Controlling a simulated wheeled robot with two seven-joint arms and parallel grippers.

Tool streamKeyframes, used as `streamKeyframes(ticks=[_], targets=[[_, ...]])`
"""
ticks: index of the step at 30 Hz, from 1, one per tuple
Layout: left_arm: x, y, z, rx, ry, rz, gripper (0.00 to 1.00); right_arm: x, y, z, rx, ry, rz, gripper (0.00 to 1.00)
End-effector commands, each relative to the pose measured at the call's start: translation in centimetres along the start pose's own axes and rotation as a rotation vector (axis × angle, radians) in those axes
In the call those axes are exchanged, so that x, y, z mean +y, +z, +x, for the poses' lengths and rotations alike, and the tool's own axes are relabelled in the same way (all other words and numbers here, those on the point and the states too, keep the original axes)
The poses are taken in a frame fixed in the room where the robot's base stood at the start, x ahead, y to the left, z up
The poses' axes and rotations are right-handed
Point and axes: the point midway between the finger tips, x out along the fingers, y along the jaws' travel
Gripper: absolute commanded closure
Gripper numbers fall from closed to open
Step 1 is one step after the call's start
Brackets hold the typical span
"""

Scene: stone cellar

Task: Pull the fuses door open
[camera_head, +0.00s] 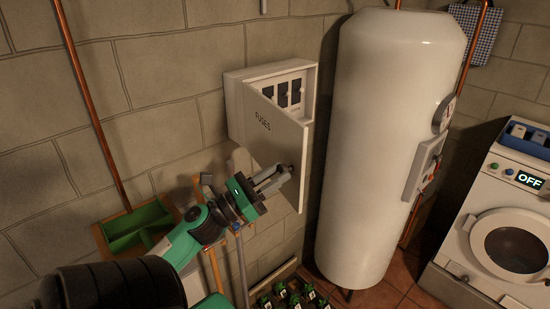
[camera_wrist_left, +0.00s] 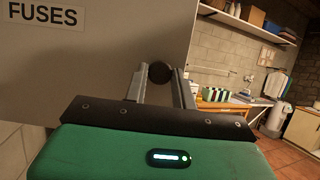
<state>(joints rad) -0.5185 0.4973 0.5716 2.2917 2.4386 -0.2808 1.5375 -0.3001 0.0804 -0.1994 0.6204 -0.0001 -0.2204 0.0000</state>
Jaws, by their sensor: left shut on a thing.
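The white fuses door (camera_head: 262,125), lettered FUSES, stands partly open on the wall-mounted fuse box (camera_head: 245,76). Dark switches (camera_head: 284,95) show inside the box above its top edge. My left gripper (camera_head: 286,171) is at the door's lower right part, shut on the door's dark round knob (camera_wrist_left: 160,72). In the left wrist view the knob sits between the two fingertips, with the door's grey face behind and to the left. My right gripper is in neither view.
A tall white tank (camera_head: 385,140) stands close right of the door. A washing machine (camera_head: 500,220) is at the far right.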

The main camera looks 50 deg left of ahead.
Motion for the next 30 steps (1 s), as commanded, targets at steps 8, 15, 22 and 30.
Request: streamKeyframes(ticks=[8,15,22,30], targets=[[0.0,-0.1,0.0,0.001,0.001,0.000,0.52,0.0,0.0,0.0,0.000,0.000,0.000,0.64],[0.0,-0.3,-0.7,0.001,0.003,-0.001,0.52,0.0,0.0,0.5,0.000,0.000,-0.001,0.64],[0.1,-0.8,-5.1,0.002,0.007,-0.001,0.52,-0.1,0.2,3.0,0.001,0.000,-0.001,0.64],[0.0,-0.5,-11.0,0.001,0.006,0.000,0.52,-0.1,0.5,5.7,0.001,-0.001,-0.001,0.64]])
